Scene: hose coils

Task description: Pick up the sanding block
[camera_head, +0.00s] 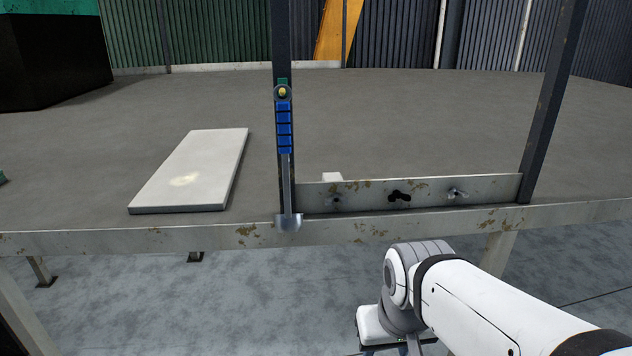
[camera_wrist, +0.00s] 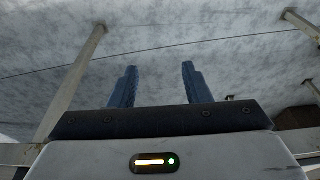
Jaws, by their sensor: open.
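I cannot make out a sanding block for certain. A small pale block (camera_head: 332,177) shows just behind the upright metal strip near the bench's front edge. Its lower part is hidden by the strip, and I cannot tell whether it is the sanding block. My gripper (camera_wrist: 159,67) has two blue fingers, apart and empty, over the grey floor in the wrist view. In the head view my arm is in front of the bench at the lower right, and the fingers are not clearly seen there.
A pale flat slab (camera_head: 192,172) lies on the grey bench top (camera_head: 430,125). A blue-handled tool (camera_head: 284,128) hangs along the left dark post. The metal strip (camera_head: 432,196) spans between this post and the right post (camera_head: 555,95). The bench top behind is mostly clear.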

